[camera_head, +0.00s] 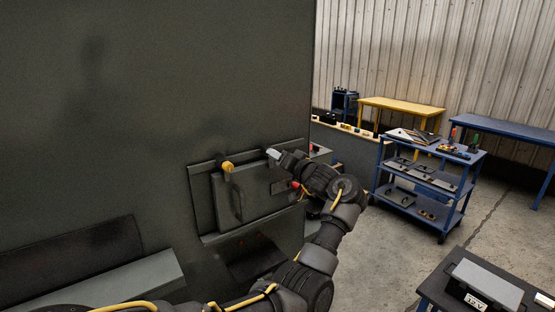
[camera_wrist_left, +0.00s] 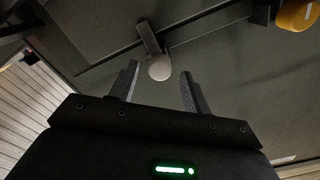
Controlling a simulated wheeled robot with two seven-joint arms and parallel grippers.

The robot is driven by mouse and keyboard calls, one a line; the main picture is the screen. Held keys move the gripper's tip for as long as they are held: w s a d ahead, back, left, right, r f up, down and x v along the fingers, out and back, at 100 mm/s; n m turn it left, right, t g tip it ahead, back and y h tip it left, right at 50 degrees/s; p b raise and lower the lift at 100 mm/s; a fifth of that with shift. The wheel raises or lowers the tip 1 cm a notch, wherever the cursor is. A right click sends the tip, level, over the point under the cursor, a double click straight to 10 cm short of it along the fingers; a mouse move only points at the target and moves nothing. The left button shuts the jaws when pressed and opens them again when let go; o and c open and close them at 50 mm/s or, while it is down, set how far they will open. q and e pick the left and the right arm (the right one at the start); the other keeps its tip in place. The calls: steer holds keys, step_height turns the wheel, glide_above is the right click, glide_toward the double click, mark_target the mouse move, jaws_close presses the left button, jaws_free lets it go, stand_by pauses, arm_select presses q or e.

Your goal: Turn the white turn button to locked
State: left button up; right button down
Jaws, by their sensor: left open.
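The white turn button (camera_head: 272,153) sits at the upper edge of the grey enclosure door (camera_head: 250,190) on the dark wall panel. In the left wrist view the white button (camera_wrist_left: 160,68) shows a round pale end with a dark bar behind it. My left gripper (camera_head: 282,157) is at the white button. In the left wrist view its two fingers (camera_wrist_left: 161,82) are open, one on each side of the button's round end; contact cannot be told. My right gripper is not in view.
A yellow turn button (camera_head: 227,167) stands left of the white one, also at the wrist view's upper right (camera_wrist_left: 298,14). A red knob (camera_head: 295,184) is near my wrist. A door handle (camera_head: 237,203) projects. A blue cart (camera_head: 408,203) stands right; open floor lies beyond.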

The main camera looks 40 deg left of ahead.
arm_select(q)
steer(key=b+v, duration=0.3)
steer(key=v, duration=0.6)
steer(key=shift+b, duration=0.35)
steer(key=shift+d, duration=0.15)
